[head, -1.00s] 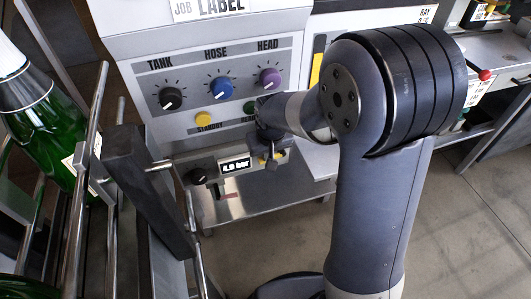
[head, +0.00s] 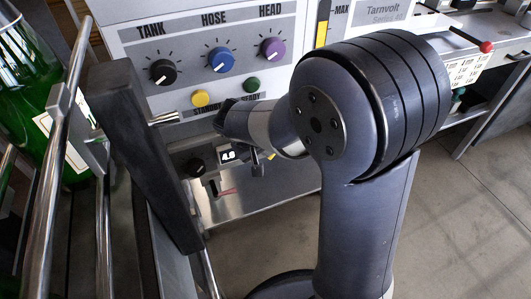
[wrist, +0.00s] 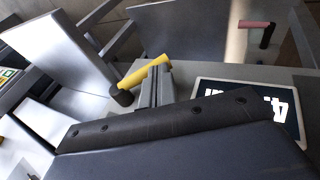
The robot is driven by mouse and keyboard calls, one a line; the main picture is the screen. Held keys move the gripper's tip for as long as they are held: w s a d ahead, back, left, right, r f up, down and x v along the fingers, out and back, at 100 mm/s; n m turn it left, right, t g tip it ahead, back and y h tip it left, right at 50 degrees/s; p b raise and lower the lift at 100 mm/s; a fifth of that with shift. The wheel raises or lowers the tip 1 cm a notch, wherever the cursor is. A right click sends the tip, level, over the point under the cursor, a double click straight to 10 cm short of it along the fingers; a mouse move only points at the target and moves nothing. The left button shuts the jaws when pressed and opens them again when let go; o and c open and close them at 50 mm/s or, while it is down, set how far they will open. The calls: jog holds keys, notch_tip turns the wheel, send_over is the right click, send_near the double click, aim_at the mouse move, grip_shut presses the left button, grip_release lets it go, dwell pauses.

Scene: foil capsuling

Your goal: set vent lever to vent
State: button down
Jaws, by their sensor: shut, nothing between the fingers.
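In the wrist view a yellow lever (wrist: 144,71) with a black end lies beside my gripper (wrist: 155,85), whose grey fingers are shut and empty. The fingers overlap the lever in the picture; I cannot tell whether they touch it. A bit of yellow (head: 271,155) shows beside my wrist in the head view, where my arm hides most of the lever. I can read no vent marking, so its setting is unclear. My gripper is low, in front of the small box under the knob panel.
A pressure display (wrist: 250,104) is close to my gripper. A small red lever (wrist: 258,27) is further off. The panel has a black knob (head: 163,72), a blue knob (head: 221,60) and a purple knob (head: 272,48). A dark post (head: 140,150) and a green bottle (head: 40,110) stand at left.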

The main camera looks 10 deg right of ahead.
jog(key=shift+w+d+f+h+b, duration=0.15)
jog(key=shift+f+h+b, duration=0.25)
jog(key=shift+f+b, duration=0.65)
jog(key=shift+d+f, duration=0.1)
jog(key=p+v, duration=0.3)
jog(key=v, duration=0.8)
jog(key=shift+d+f, duration=0.1)
jog(key=shift+f, duration=0.1)
